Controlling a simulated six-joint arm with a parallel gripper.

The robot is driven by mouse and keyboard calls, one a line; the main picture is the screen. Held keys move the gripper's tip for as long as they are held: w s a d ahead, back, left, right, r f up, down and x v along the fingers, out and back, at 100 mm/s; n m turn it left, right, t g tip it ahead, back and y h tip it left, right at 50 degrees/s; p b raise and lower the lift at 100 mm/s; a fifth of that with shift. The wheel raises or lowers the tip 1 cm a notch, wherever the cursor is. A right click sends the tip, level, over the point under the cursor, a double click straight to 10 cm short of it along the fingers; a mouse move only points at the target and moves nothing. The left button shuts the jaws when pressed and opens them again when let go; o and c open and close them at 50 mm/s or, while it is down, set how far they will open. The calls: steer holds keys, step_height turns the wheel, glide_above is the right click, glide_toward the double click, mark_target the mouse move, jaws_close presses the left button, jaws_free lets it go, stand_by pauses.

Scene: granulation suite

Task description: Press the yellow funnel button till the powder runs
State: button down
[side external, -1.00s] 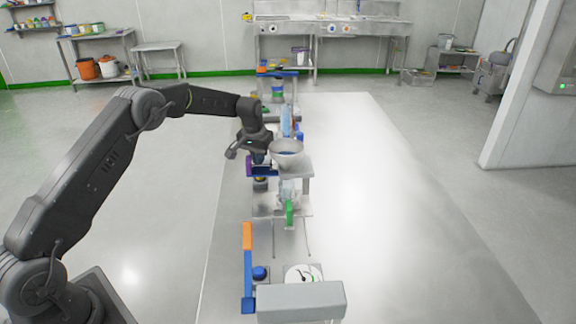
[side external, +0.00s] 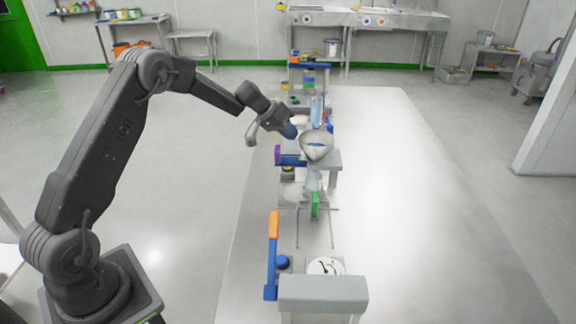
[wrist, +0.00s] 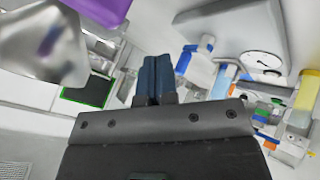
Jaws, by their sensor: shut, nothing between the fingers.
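The grey metal funnel (side external: 316,147) sits on a stand in the middle of the long bench, with a bluish patch inside its mouth. Below and left of it, a small yellow-and-dark round piece (side external: 288,169) shows under a blue bar with a purple end (side external: 278,155); I cannot tell for sure that it is the button. My gripper (side external: 290,131) is shut and empty, tilted, its blue fingertips just left of the funnel in this view and above the bar. In the wrist view, the shut fingers (wrist: 154,72) point at no yellow button that I can make out. No running powder is visible.
An orange-and-blue lever (side external: 273,254), a blue knob (side external: 284,262) and a white dial (side external: 325,267) stand at the near end. Bottles and a rack (side external: 308,78) stand behind the funnel. The bench's right side (side external: 400,200) is clear.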

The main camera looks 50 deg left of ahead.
mark_target(287, 164)
steer(key=shift+a+r+t, duration=0.45)
steer(key=shift+a+t, duration=0.15)
steer(key=shift+a, duration=0.1)
steer(key=shift+f, duration=0.1)
steer(key=shift+f, duration=4.35)
steer(key=shift+f, duration=0.15)
steer(key=shift+f, duration=0.25)
steer(key=shift+f, duration=0.55)
steer(key=shift+r, duration=0.95)
